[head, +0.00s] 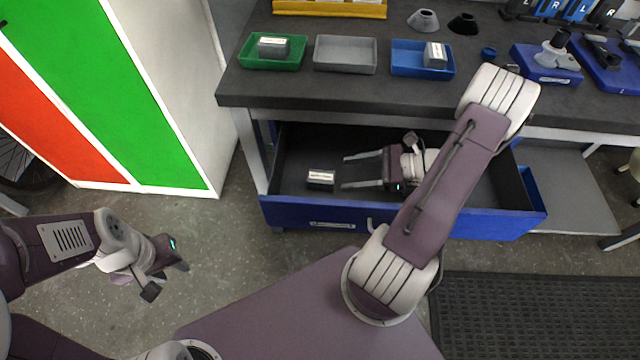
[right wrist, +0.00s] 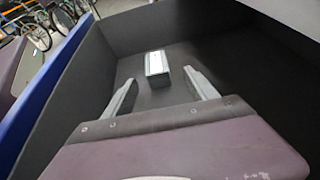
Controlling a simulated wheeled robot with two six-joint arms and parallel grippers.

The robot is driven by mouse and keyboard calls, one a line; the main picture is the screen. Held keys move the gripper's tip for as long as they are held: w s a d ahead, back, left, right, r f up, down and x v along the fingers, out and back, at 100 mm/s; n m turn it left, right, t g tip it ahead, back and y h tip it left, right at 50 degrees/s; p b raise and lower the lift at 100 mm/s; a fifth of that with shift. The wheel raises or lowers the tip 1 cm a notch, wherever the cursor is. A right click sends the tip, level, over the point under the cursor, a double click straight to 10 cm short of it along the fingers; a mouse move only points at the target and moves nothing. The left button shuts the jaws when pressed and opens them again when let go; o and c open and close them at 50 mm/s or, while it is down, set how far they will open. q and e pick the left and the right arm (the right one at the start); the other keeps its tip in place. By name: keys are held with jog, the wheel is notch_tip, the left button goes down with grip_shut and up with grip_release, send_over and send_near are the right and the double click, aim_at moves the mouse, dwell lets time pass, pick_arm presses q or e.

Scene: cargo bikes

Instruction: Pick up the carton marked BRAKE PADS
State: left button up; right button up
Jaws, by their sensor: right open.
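A small dark grey carton with a white label on top (head: 320,179) lies on the floor of the open drawer, near its left end. Its print is too small to read. My right gripper (head: 345,172) is inside the drawer, open and empty, its fingers pointing left at the carton. In the right wrist view the carton (right wrist: 156,63) is just beyond the fingertips, roughly centred on the gap between them (right wrist: 161,80). My left gripper (head: 167,279) hangs over the floor at the left, with its fingertips apart and nothing between them.
The blue-fronted drawer (head: 330,213) is pulled out under the workbench. On the bench a green tray (head: 272,64) and a blue tray (head: 421,72) each hold a similar carton; the grey tray (head: 345,55) between them is empty. A green and red cabinet (head: 110,90) stands left.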

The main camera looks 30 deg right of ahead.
aim_at(330, 177)
jog(key=b+x, duration=0.1)
jog(key=x, duration=0.2)
jog(key=shift+s+f, duration=0.1)
jog(key=shift+w+a, duration=0.25)
jog(key=shift+a, duration=0.1)
jog(key=b+x, duration=0.2)
jog(key=x, duration=0.3)
jog(key=shift+s+a+b, duration=0.1)
jog(key=shift+a+b, duration=0.1)
jog(key=shift+b, duration=0.2)
grip_shut()
